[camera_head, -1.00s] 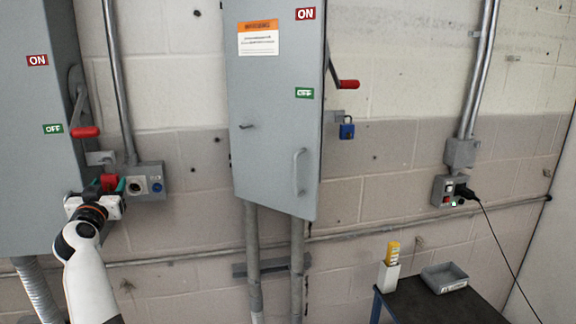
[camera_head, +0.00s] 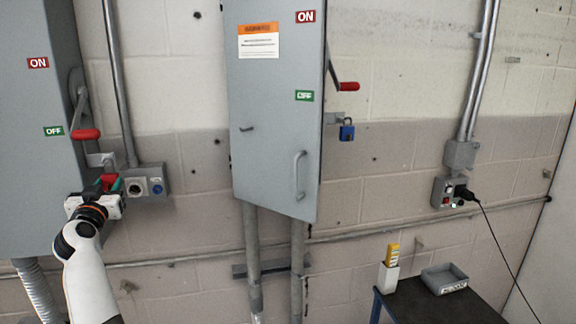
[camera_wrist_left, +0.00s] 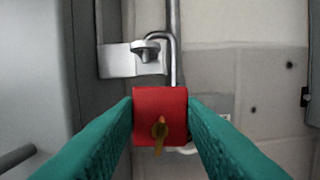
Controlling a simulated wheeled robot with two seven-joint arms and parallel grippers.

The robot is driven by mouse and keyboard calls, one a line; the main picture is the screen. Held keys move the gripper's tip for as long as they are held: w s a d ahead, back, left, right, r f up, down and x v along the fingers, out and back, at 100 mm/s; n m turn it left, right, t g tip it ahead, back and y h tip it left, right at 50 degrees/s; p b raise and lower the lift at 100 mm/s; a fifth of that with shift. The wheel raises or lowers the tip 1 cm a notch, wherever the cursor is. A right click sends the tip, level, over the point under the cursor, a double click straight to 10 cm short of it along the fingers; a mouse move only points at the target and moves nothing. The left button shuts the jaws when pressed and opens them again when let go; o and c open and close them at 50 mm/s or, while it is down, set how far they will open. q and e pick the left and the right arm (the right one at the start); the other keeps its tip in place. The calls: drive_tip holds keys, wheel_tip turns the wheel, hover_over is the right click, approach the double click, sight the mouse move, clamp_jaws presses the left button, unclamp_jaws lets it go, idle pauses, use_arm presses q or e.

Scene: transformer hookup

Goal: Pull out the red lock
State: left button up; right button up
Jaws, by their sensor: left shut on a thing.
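The red lock (camera_wrist_left: 159,102) is a padlock with a brass key (camera_wrist_left: 159,131) in its front face. In the left wrist view it sits between the teal fingers of my left gripper (camera_wrist_left: 160,116), which is shut on it. Its metal shackle (camera_wrist_left: 174,62) rises from the right of the body and bends left over a grey latch tab (camera_wrist_left: 118,60). I cannot tell whether the shackle's end is still through the tab. In the head view the red lock (camera_head: 109,181) and my left gripper (camera_head: 104,190) are beside the left grey cabinet (camera_head: 28,150). My right gripper is out of view.
The left cabinet's red-handled lever (camera_head: 86,134) hangs just above my gripper at OFF. A socket box (camera_head: 147,186) is close on the right. A middle cabinet (camera_head: 270,150) carries a blue padlock (camera_head: 347,131). A dark table (camera_head: 440,305) stands at lower right.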

use_arm(q)
drive_tip(key=shift+r+p, duration=0.8)
drive_tip(key=shift+r, duration=0.35)
drive_tip(key=shift+d, duration=0.15)
drive_tip(key=d, duration=0.1)
drive_tip(key=w+d+p, duration=0.1)
drive_tip(key=d, duration=0.1)
drive_tip(key=shift+d+f, duration=0.15)
drive_tip(key=shift+d, duration=0.15)
idle(0.5)
drive_tip(key=shift+s, duration=0.1)
drive_tip(key=shift+r+p+v, duration=0.2)
drive_tip(key=shift+p+v, duration=0.4)
drive_tip(key=shift+v, duration=0.65)
drive_tip(key=shift+r+p+v, duration=0.15)
drive_tip(key=shift+p+v, duration=0.45)
drive_tip(key=shift+v, duration=0.65)
drive_tip(key=shift+r, duration=0.1)
